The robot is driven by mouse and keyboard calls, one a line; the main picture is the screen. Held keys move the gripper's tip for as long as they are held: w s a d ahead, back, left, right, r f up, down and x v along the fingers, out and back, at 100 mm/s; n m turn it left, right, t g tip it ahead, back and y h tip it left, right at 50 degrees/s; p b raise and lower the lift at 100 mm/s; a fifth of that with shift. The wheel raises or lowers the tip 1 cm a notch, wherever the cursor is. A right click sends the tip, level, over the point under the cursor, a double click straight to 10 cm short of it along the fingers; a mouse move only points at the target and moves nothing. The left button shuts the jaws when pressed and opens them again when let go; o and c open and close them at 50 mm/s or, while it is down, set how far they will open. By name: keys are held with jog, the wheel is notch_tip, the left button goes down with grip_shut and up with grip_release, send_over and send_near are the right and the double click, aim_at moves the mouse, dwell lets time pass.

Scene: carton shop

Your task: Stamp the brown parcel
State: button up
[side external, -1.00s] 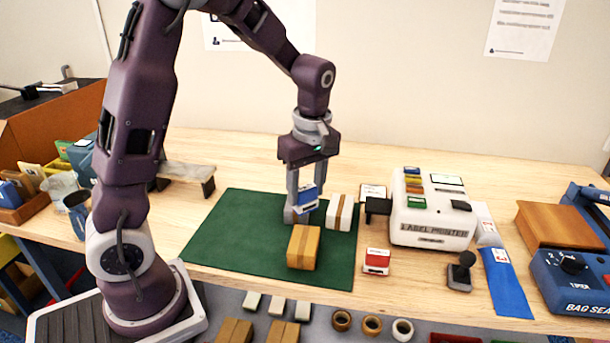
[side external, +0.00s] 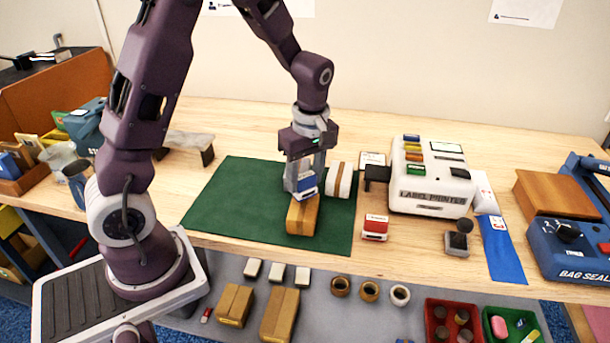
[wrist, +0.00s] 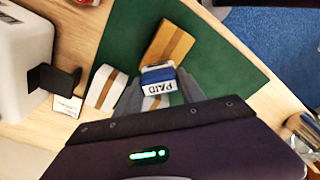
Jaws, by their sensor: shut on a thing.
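The brown parcel (side external: 303,215), a box with a darker tape band, lies on the green mat (side external: 240,200). It also shows in the wrist view (wrist: 163,37). My gripper (side external: 302,178) is shut on a blue and white stamp (side external: 307,185) marked PAID, which also shows in the wrist view (wrist: 158,78). In the side view the stamp overlaps the parcel's far end; I cannot tell whether they touch. The stamp's underside is hidden. A white parcel with a brown band (side external: 341,180) lies on the mat beside my gripper, also seen in the wrist view (wrist: 103,88).
A red stamp (side external: 375,227) and a dark-handled stamp (side external: 457,242) stand right of the mat. The label printer (side external: 432,185) with its dark outlet is behind them. A bag sealer (side external: 575,250) is at far right. The mat's left part is clear.

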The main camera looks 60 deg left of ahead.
jog(key=shift+f, duration=0.6)
dwell(1.3)
jog(key=shift+r, duration=3.6)
